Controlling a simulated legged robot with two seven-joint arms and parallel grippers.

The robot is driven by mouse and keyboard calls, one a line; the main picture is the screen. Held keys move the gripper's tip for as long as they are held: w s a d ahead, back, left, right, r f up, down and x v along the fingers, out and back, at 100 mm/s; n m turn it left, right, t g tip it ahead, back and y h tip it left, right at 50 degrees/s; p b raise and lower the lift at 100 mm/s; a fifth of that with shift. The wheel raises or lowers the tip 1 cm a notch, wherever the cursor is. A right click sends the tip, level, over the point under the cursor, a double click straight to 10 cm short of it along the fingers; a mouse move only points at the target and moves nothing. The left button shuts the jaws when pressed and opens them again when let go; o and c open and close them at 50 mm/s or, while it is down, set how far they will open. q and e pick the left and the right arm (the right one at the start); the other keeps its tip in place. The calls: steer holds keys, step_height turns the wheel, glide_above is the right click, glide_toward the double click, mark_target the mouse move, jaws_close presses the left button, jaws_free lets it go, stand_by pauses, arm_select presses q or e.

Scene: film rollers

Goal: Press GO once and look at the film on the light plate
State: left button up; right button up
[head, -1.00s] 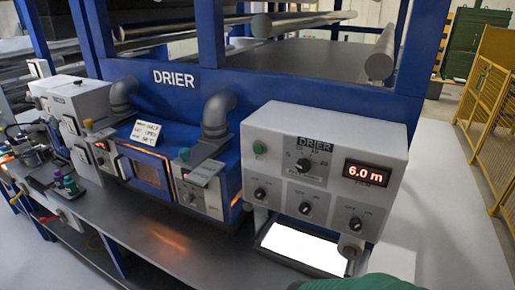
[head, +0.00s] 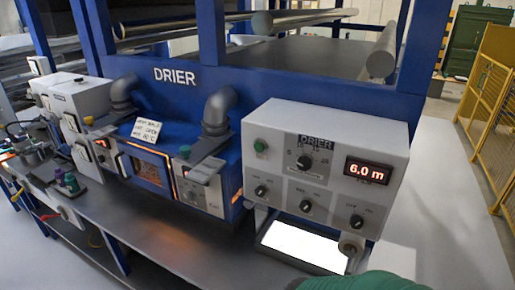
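The drier control box (head: 322,160) stands at the right of the bench with a red display (head: 368,171) reading 6.0 m. A green button (head: 261,145) sits at its upper left; no GO lettering is readable on it. A large dial (head: 304,162) and several small black knobs are on the same face. The light plate (head: 304,247) glows plain white below the box, and no film shows on it. Neither gripper can be made out. A green rounded shape (head: 365,282) at the bottom edge partly covers the area in front of the plate; I cannot tell what it is.
The blue drier (head: 165,165) with its lit window and grey pipes stands left of the control box. Bottles (head: 68,182) and small gear crowd the bench's left end. The grey bench top (head: 170,245) in front is mostly clear. A yellow fence (head: 490,110) is at the right.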

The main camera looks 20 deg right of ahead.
jaws_close()
stand_by(1.4)
